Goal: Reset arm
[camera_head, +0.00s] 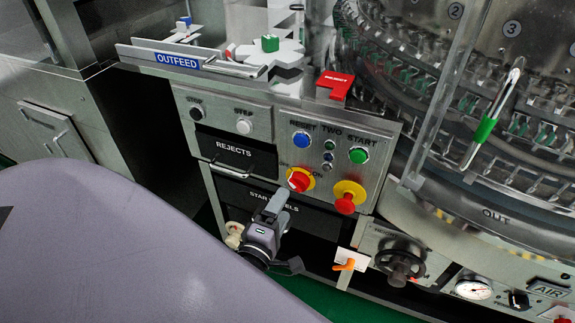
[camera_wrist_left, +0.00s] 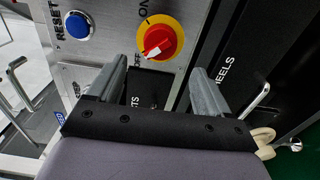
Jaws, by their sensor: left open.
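My left gripper (camera_head: 277,203) is in front of the control panel (camera_head: 376,130), below the red rotary switch (camera_head: 299,180) on its yellow plate. In the left wrist view its two grey fingers stand apart with nothing between them, so the gripper (camera_wrist_left: 155,85) is open and empty. The red switch (camera_wrist_left: 159,40) lies beyond the fingertips there, apart from them. Its white mark points toward the OFF label. My left arm comes in from the lower left. My right gripper is not in view.
A red emergency button (camera_head: 345,203) sits right of the switch. Blue (camera_head: 301,140) and green (camera_head: 358,155) buttons are above. The REJECTS drawer (camera_head: 236,152) has a protruding handle. A valve handwheel (camera_head: 399,265) and gauge (camera_head: 472,287) are at lower right.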

